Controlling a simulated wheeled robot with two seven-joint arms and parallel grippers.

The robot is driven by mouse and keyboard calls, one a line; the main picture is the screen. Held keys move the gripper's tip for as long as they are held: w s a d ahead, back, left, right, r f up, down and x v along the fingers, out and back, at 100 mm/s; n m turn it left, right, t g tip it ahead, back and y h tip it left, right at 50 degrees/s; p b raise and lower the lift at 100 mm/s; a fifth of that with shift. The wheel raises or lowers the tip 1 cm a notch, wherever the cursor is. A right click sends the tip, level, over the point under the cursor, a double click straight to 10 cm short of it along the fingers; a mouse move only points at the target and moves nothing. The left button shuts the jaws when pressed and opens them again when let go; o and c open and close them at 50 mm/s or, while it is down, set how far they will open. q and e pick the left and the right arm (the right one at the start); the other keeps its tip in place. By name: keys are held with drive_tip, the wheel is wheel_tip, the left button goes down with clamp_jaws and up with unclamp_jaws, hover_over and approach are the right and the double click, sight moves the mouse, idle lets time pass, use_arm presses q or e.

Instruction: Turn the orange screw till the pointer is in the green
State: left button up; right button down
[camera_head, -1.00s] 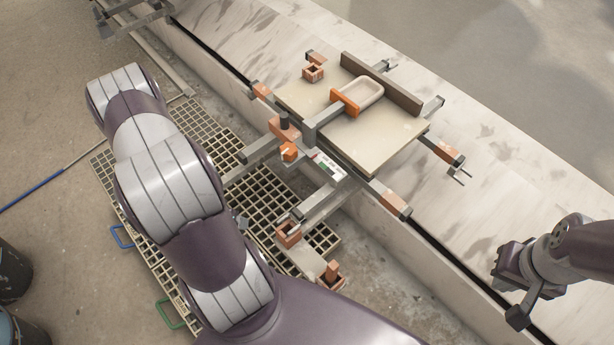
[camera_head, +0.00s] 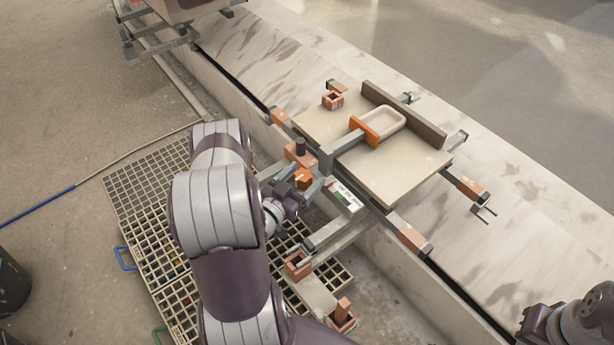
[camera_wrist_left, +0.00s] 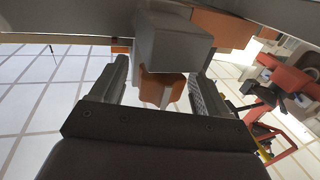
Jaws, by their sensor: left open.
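The orange screw (camera_head: 304,177) is on the near side of the carousel fixture, below a dark knob. In the left wrist view the orange screw (camera_wrist_left: 163,88) is between the two fingers, under a grey block. My left gripper (camera_head: 298,184) is open around the screw, with a gap showing on at least one side. In the left wrist view the left gripper (camera_wrist_left: 160,92) has its fingers apart. A white scale with a green part (camera_head: 345,196) sits right of the screw; its pointer is too small to read. My right gripper (camera_head: 545,325) is partly cut off at the lower right.
A beige plate (camera_head: 398,180) carries a pale tray (camera_head: 382,120) held by an orange clamp. A concrete ledge (camera_head: 520,180) runs behind. A floor grating (camera_head: 150,210) lies at the left. Grey arms with orange blocks (camera_head: 300,265) jut out toward me.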

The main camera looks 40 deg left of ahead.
use_arm(q)
drive_tip(key=shift+w, duration=0.85)
drive_tip(key=c, duration=1)
drive_tip(key=shift+o, duration=0.2)
drive_tip(key=shift+m+h, duration=0.3)
drive_tip(key=shift+h, duration=0.2)
drive_tip(key=m+h, duration=0.2)
drive_tip(key=h, duration=0.1)
drive_tip(key=m+g+h, duration=0.1)
drive_tip(key=h, duration=0.1)
drive_tip(key=shift+d+m+b, duration=0.25)
drive_tip(key=shift+m+b, duration=0.05)
drive_tip(key=shift+b, duration=0.05)
drive_tip(key=shift+s+d+m+g+h+b, duration=0.15)
drive_tip(key=shift+m+g+h+b, duration=0.1)
drive_tip(key=shift+m+g+h, duration=1.05)
drive_tip(key=shift+s+d+m+g+h+b, duration=0.2)
drive_tip(key=shift+m+g+h, duration=0.55)
drive_tip(key=shift+h, duration=1.05)
drive_tip(key=shift+w+m+h, duration=0.1)
drive_tip(key=shift+m+h, duration=0.2)
drive_tip(key=shift+m, duration=0.05)
